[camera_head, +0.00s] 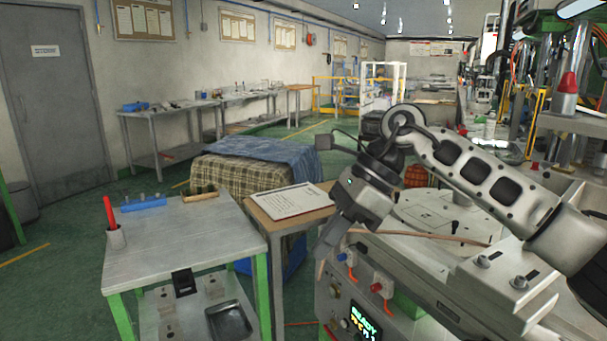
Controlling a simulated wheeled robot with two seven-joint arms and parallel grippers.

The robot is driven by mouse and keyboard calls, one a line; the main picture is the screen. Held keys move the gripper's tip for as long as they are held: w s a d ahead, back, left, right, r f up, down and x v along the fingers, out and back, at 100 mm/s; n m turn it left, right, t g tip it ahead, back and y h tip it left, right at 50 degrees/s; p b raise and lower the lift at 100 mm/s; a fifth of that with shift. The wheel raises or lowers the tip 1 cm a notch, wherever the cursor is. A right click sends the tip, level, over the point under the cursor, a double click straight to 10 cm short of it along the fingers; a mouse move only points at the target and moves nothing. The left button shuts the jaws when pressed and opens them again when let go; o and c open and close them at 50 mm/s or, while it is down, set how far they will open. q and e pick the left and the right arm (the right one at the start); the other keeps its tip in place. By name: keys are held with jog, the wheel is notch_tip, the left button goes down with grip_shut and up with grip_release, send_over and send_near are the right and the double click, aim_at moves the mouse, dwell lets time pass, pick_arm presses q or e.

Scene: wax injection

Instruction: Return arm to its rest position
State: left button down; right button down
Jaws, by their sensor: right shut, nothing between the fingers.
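My right arm (480,175) comes in from the right edge, over the white machine. It bends down at a wrist joint near the picture's middle. My right gripper (323,258) points down and to the left, in front of the machine's left edge and beside the small wooden table. Its narrow fingers are together and hold nothing. A small dark camera-like part sticks out to the left of the wrist. My left gripper is not in view.
The white machine (440,235) has a round top plate, knobs and a lit display (365,320). A small wooden table (275,222) bears a clipboard (290,200). A grey workbench (180,240) with green legs stands at left. Green floor lies open behind it.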

jog(key=s+a+f+m+y, duration=0.3)
jog(key=s+a+m+y, duration=0.3)
jog(key=a+m+y, duration=0.55)
jog(key=d+f+m+t+h, duration=0.5)
jog(key=d+f+m+t, duration=0.4)
jog(key=m, duration=0.6)
jog(key=d+f+m+t+h, duration=0.45)
jog(key=f+m+t, duration=0.45)
jog(key=m, duration=0.6)
jog(key=s+d+f+m+g+h, duration=0.3)
jog(key=s+d+f+m, duration=0.1)
jog(key=s+f, duration=0.3)
jog(key=s+d+f+m+g+h, duration=0.2)
jog(key=s+d+f+m+g, duration=0.1)
jog(key=s+d+f+m, duration=0.2)
notch_tip(320, 180, down, 4)
jog(key=shift+s+d+r+m+h, duration=0.35)
jog(key=shift+s+m, duration=0.4)
jog(key=shift+s, duration=0.5)
